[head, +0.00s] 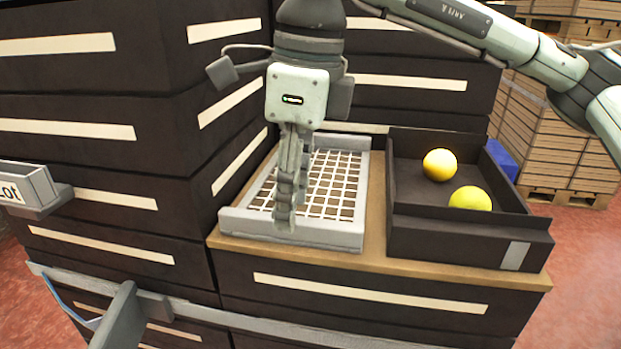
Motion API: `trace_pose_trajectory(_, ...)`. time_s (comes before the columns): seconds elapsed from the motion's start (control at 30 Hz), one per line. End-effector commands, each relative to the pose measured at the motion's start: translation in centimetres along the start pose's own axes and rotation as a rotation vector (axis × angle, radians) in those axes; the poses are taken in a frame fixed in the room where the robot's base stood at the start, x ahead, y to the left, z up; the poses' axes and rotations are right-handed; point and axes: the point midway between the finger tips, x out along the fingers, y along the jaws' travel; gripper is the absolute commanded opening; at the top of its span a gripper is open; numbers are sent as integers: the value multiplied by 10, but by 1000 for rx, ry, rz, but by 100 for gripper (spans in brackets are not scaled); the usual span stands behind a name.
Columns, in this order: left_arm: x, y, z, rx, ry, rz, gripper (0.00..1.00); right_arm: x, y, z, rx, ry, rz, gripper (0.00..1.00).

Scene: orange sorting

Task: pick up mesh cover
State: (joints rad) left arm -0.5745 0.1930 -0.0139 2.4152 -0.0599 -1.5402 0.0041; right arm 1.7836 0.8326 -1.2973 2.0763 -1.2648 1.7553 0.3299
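The mesh cover (338,236), a pale grey frame with a white grid, lies flat on a wooden board left of a dark crate. My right gripper (284,222) points straight down over it, with its fingertips at the near bar of the frame. The fingers show edge-on and overlap, so I cannot tell whether they are apart or closed on the bar. They hide part of the grid and near bar. My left gripper is out of view.
The dark open crate (450,242) holds two yellow-orange fruits (440,164) (469,198). Dark stacked crates (110,130) rise close on the left and behind. A labelled grey holder (28,188) juts in at left. Red floor shows at right.

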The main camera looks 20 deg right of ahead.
Motion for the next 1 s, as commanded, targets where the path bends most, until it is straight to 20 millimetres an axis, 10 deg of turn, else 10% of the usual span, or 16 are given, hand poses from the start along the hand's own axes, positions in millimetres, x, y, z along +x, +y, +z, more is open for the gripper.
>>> trace_pose_trajectory(0.47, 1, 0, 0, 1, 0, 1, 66, 29, -1, 0, 0, -1, 1, 40)
trace_pose_trajectory(0.77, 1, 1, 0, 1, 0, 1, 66, 29, 0, 0, 0, -1, 1, 2)
trace_pose_trajectory(1.0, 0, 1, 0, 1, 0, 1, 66, 29, -1, 0, -1, -2, 0, 0)
